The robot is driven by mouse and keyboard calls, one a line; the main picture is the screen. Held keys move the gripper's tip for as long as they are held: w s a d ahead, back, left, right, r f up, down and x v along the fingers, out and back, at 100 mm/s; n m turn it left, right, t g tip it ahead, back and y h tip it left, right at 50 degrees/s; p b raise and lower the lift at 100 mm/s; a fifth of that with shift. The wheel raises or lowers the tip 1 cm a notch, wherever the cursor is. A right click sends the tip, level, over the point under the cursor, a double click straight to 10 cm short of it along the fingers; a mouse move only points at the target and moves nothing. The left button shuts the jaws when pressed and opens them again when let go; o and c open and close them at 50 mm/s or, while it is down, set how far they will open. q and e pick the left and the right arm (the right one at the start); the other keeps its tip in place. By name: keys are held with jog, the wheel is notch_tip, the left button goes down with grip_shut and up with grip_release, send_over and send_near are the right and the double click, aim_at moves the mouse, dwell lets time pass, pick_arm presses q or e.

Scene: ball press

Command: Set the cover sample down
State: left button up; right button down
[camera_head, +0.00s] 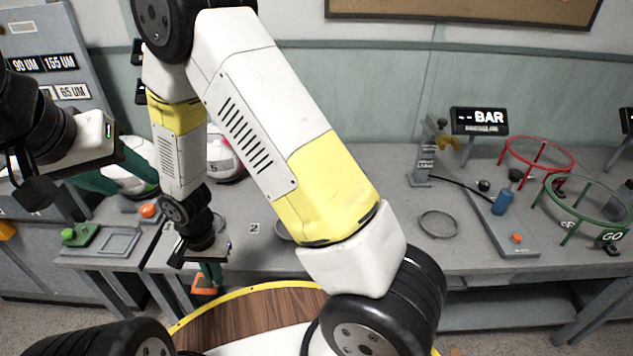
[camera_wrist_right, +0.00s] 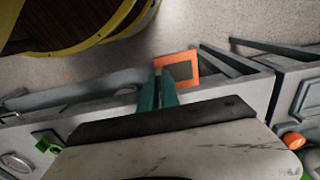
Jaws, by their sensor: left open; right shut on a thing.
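The cover sample, an orange-framed square (camera_head: 205,288) with a dark middle, hangs from my right gripper (camera_head: 210,270) in the head view. It also shows in the right wrist view (camera_wrist_right: 192,58), pinched at one edge between the teal fingertips (camera_wrist_right: 159,85). In both views it appears out in front of the bench's front edge, touching nothing but the gripper.
A grey square recess (camera_head: 118,241) lies on the left bench beside a green device (camera_head: 80,235) and an orange button (camera_head: 149,210). Another ball (camera_head: 224,160) stands behind my right arm. A grey ring (camera_head: 438,224), red ring stand (camera_head: 537,153) and green ring stand (camera_head: 587,205) are at right.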

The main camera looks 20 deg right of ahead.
jog(key=w+d, duration=0.3)
jog(key=w, duration=0.1)
jog(key=w+d+f, duration=0.1)
jog(key=w+d, duration=0.2)
jog(key=w, duration=0.1)
jog(key=w+d, duration=0.4)
jog(key=shift+w+f, duration=0.1)
jog(key=shift+f, duration=0.15)
jog(key=shift+w+d+f, duration=0.1)
jog(key=shift+f, duration=1.65)
jog(key=c, duration=1.6)
grip_release()
jog(key=shift+f, duration=0.15)
